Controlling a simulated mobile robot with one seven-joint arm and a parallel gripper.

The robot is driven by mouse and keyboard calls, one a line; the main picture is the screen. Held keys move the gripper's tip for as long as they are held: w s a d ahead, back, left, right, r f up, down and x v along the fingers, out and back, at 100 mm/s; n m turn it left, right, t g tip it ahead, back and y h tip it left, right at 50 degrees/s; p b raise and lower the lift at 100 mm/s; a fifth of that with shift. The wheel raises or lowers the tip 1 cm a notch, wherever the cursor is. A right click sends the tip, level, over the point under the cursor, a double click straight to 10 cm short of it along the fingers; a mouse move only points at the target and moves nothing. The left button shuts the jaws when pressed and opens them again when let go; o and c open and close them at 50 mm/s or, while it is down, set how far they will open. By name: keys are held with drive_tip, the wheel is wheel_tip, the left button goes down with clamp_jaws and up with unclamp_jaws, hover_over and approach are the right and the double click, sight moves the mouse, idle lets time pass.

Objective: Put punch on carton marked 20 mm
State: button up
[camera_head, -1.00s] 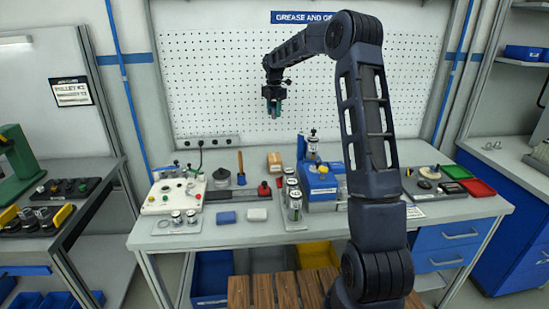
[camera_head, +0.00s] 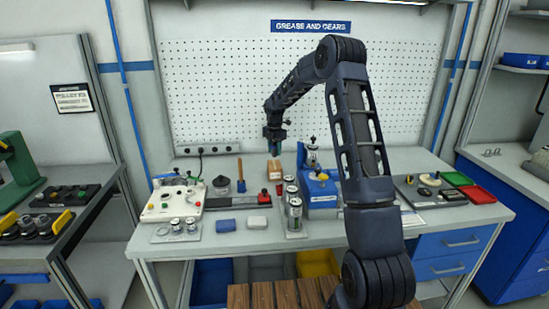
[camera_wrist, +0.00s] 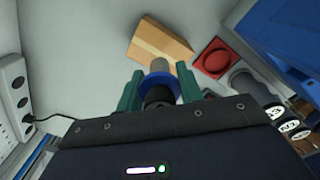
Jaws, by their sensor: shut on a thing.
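My gripper (camera_head: 274,150) is over the back of the bench, pointing down. In the wrist view its green fingers (camera_wrist: 158,88) are shut on the punch (camera_wrist: 159,68), a grey cylinder with a blue collar. In the head view the punch is too small to make out. A tan carton (camera_head: 274,170) lies on the bench just below the gripper. It also shows in the wrist view (camera_wrist: 152,42), just beyond the punch tip, which overlaps its edge in the picture. I cannot tell whether they touch. No 20 mm mark is readable.
A red square piece (camera_wrist: 214,58) sits right of the carton. A blue box (camera_head: 320,196) and several cans (camera_head: 294,212) stand to the right. A dark jar (camera_head: 221,185) and a wooden-handled tool (camera_head: 241,178) are left. The bench behind is mostly clear.

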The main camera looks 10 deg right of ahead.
sight(275, 156)
drive_tip(key=shift+f, duration=2.05)
drive_tip(key=shift+f, duration=0.15)
drive_tip(key=o, duration=1.1)
